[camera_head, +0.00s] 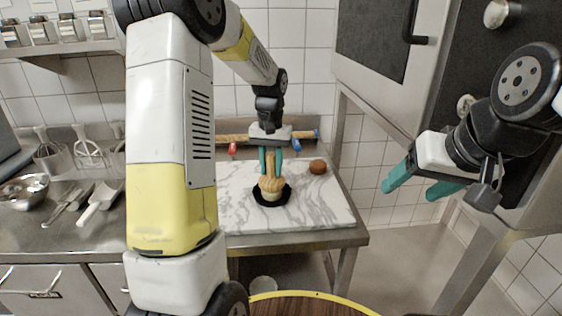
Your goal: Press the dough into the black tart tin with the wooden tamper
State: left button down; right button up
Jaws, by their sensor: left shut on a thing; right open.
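My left gripper (271,161) is shut on the wooden tamper (271,172), whose upper part shows between the teal fingers. The tamper stands about upright over the black tart tin (286,199) on the marble slab. A tan, fluted, rounded body shows below the fingers, with a paler part under it inside the tin's outline. I cannot tell where the tamper ends and the dough begins, or whether they touch. My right gripper (417,188) is open and empty, off to the right of the slab, in front of the tiled wall.
A reddish-brown round thing (317,166) lies on the marble slab (325,205), right of the tin. A wooden bar with red and blue parts (233,139) is behind my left gripper. Whisks (89,150), a metal bowl (24,190) and a white scoop (98,203) are on the left counter.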

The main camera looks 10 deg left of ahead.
aim_at(271, 153)
pick_arm(q)
jog(key=shift+f, duration=1.75)
dwell(2.0)
dwell(0.3)
jog(key=shift+r, duration=4.55)
